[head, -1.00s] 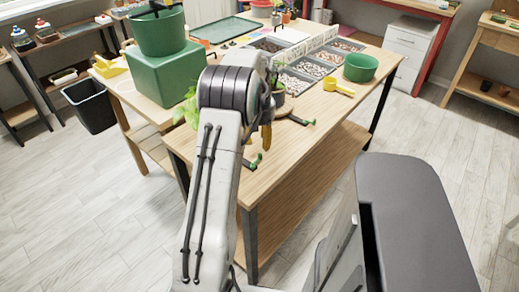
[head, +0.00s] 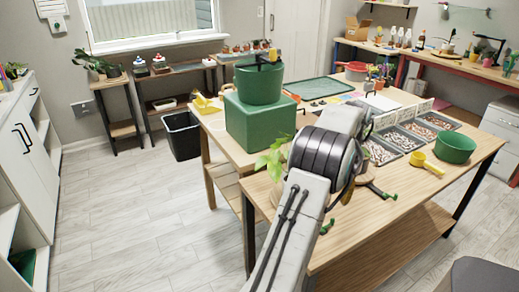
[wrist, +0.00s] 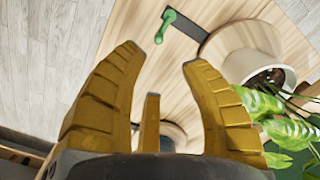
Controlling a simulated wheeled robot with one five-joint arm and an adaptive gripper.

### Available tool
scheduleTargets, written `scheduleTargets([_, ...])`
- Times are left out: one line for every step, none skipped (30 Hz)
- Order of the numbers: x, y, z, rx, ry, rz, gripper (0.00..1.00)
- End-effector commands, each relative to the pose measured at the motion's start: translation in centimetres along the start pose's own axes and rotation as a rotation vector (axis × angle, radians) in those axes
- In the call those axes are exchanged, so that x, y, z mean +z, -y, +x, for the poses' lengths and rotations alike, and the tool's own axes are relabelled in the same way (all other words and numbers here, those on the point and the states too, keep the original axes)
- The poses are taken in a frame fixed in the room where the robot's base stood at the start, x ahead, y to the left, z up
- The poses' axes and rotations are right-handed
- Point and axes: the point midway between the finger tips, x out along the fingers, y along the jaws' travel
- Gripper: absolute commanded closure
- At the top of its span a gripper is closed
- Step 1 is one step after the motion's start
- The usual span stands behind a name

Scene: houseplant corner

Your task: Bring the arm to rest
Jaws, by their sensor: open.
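My gripper (wrist: 165,58) has yellow ribbed fingers, which are spread apart with nothing between their tips in the wrist view. It is over the wooden table (wrist: 125,70), close to a potted plant (wrist: 290,128) on the right. In the head view my arm reaches over the near part of the table (head: 390,215), and its grey links hide most of the gripper. Leafy green stems (head: 272,160) show just left of the arm.
A green box (head: 255,128) with a green pot (head: 258,82) on top stands left of the arm. A green bowl (head: 455,148), a yellow scoop (head: 425,163) and pebble trays (head: 400,140) lie right. A green-handled tool (wrist: 178,28) is near the gripper.

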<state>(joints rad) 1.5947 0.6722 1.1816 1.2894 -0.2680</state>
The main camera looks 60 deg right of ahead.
Motion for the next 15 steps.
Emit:
scheduleTargets([0.0, 0.0, 0.0, 0.000, 0.000, 0.000, 0.59])
scheduleTargets([0.0, 0.0, 0.0, 0.000, 0.000, 0.000, 0.59])
scheduleTargets([0.0, 0.0, 0.0, 0.000, 0.000, 0.000, 0.59])
scheduleTargets([0.0, 0.0, 0.0, 0.000, 0.000, 0.000, 0.59])
scheduleTargets([0.0, 0.0, 0.0, 0.000, 0.000, 0.000, 0.59])
scheduleTargets([0.0, 0.0, 0.0, 0.000, 0.000, 0.000, 0.59])
scheduleTargets([0.0, 0.0, 0.0, 0.000, 0.000, 0.000, 0.59])
scheduleTargets([0.0, 0.0, 0.0, 0.000, 0.000, 0.000, 0.59])
scheduleTargets([0.0, 0.0, 0.0, 0.000, 0.000, 0.001, 0.59])
scheduleTargets([0.0, 0.0, 0.0, 0.000, 0.000, 0.004, 0.59])
scheduleTargets([0.0, 0.0, 0.0, 0.000, 0.000, 0.009, 0.59])
scheduleTargets([-0.1, 0.0, 0.0, 0.001, -0.003, 0.021, 0.59])
scheduleTargets([-0.3, -0.1, 0.0, 0.003, -0.013, 0.035, 0.59])
scheduleTargets([-0.6, -0.2, 0.0, 0.007, -0.027, 0.051, 0.59])
scheduleTargets([-1.2, -0.3, 0.0, 0.013, -0.053, 0.075, 0.59])
